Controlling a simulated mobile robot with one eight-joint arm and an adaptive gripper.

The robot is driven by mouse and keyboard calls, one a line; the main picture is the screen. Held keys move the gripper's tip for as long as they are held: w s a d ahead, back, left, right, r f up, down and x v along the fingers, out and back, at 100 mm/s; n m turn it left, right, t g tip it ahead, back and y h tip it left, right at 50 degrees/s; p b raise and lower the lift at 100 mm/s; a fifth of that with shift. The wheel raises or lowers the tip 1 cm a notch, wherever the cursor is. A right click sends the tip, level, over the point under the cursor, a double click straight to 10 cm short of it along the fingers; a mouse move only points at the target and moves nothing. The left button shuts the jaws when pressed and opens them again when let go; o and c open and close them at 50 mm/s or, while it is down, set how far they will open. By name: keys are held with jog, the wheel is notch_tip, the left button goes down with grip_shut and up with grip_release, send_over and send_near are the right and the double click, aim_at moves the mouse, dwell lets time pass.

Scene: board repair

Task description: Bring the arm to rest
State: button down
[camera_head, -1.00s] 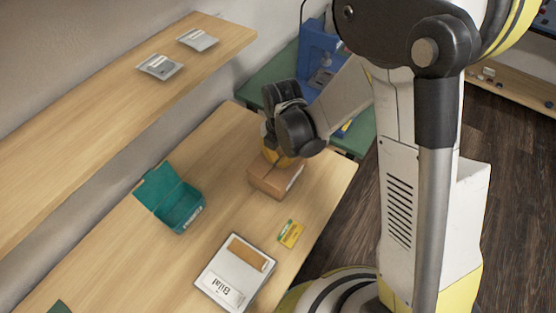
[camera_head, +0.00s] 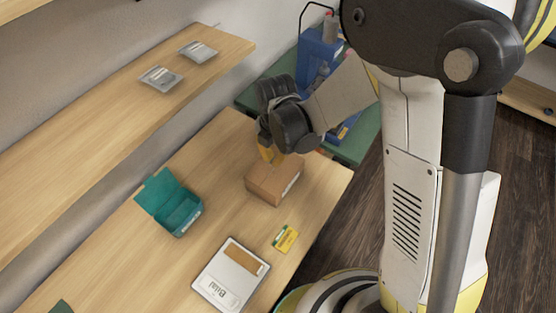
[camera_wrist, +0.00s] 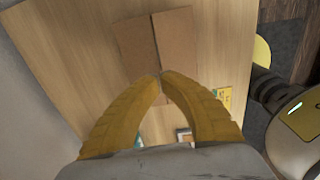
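An open teal box (camera_head: 172,205), a yellow-green card (camera_head: 285,239) and a white tray-like device (camera_head: 231,276) lie on the table. A shelf (camera_head: 110,95) bears two silver packets (camera_head: 161,79). A green bench (camera_head: 350,148) with a blue rack (camera_head: 318,55) stands behind.

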notch_tip(320, 180, up, 11)
jog(key=p, duration=0.3)
jog(key=shift+f, duration=0.15)
